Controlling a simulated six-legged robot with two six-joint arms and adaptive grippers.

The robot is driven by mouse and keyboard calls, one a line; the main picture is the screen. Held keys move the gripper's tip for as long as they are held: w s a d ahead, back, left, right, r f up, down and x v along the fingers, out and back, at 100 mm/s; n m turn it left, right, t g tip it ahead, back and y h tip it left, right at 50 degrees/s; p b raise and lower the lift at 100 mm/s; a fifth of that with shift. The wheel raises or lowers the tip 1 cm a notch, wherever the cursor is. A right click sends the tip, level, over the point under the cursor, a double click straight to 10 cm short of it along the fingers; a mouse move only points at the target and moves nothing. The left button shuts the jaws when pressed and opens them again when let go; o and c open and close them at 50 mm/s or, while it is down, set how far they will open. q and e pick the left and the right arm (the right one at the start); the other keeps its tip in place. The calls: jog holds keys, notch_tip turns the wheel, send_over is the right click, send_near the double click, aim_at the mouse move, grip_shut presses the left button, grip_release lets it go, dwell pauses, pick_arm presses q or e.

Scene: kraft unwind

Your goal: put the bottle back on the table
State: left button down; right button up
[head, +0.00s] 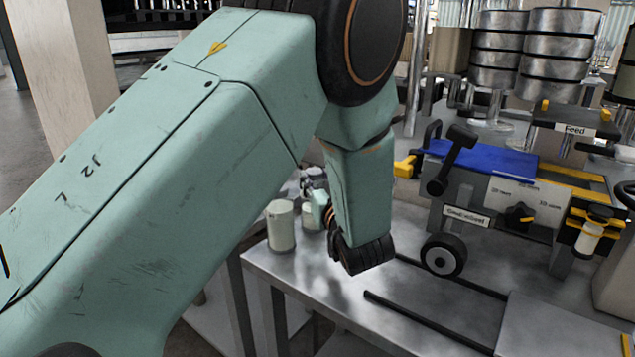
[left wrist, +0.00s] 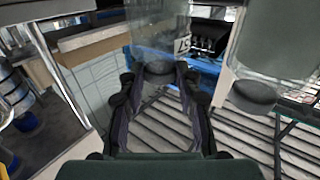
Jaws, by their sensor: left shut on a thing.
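My left gripper (left wrist: 158,82) is shut on a clear, see-through bottle (left wrist: 158,42) in the left wrist view. The bottle's dark end lies between the two dark fingers. In the head view my left arm covers much of the picture, and only a small part of the left gripper (head: 314,188) shows behind it. The bottle cannot be made out clearly there. The metal table (head: 300,275) is below and beyond the arm. I cannot tell whether the bottle touches it. My right gripper is not in view.
Two pale green containers, one in front (head: 281,226) and one behind (head: 311,217), stand near the table's left edge, close to the gripper. A machine with a blue plate (head: 480,157) and a black wheel (head: 443,256) stands to the right.

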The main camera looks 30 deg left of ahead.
pick_arm(q)
jog(key=shift+w+f, duration=0.1)
jog(key=shift+w, duration=0.2)
jog(key=c, duration=1.3)
grip_release()
jog(key=shift+s, duration=0.2)
jog(key=o, duration=0.3)
jog(key=shift+s+r, duration=0.2)
jog(key=shift+s, duration=0.05)
jog(key=shift+o, duration=0.3)
jog(key=shift+w+f, duration=0.2)
jog(key=shift+w, duration=0.15)
jog(key=shift+s+r, duration=0.15)
jog(key=shift+s, duration=0.15)
